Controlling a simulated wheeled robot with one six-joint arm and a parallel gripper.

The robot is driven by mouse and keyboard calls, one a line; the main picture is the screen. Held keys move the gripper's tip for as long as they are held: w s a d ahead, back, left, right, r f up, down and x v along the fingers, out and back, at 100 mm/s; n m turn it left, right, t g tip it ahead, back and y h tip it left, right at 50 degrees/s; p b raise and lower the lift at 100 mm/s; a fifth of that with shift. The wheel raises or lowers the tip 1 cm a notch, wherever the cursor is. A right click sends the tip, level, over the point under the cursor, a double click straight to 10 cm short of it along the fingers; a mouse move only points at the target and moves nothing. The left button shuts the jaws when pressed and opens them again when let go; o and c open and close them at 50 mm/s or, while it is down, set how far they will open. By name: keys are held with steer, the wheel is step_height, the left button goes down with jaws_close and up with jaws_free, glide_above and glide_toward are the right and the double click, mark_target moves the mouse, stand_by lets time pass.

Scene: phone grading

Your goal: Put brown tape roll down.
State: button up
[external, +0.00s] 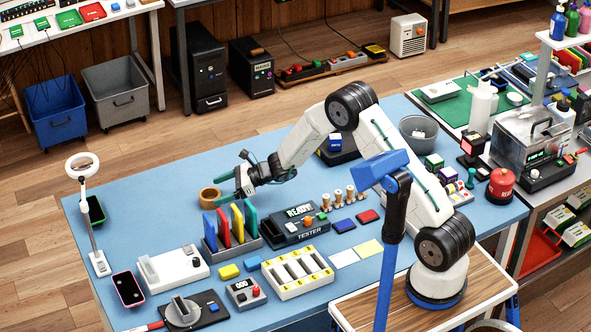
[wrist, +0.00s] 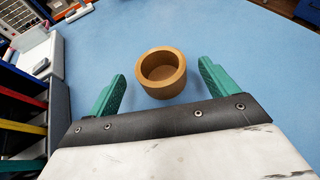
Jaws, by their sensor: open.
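The brown tape roll (external: 208,198) rests on the blue table near its far left part. In the wrist view the roll (wrist: 161,73) lies flat with its round hole facing up. My gripper (wrist: 161,88) is open, with one green finger on each side of the roll and a gap to each. The roll sits between and slightly beyond the fingertips. In the external view my gripper (external: 228,187) is just right of the roll, low over the table.
A rack of colored folders (external: 230,228) stands close in front of the roll. A tester (external: 298,225) is to its right. The blue table (external: 160,185) behind the roll is clear.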

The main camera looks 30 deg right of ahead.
steer(key=v, duration=0.5)
steer(key=shift+s+d+r, duration=0.15)
steer(key=shift+d, duration=0.15)
steer(key=s+d+r+n+g+h, duration=0.1)
steer(key=s+d+r+n+g, duration=0.1)
steer(key=s+d+r+n, duration=0.3)
steer(key=s+r+n+g, duration=0.1)
steer(key=s+r+n, duration=0.2)
steer(key=s+r, duration=0.45)
steer(key=s+d+r+n+g+h, duration=0.1)
steer(key=s+d+r+n+g, duration=0.15)
steer(key=s+r+n, duration=0.35)
steer(key=s+d+r+n+t+h, duration=0.1)
steer(key=s+d+r+n+h, duration=0.3)
steer(key=s+d, duration=1.9)
steer(key=s+n+h, duration=0.4)
steer(key=h, duration=0.2)
steer(key=shift+n, duration=0.3)
steer(key=shift+t, duration=0.35)
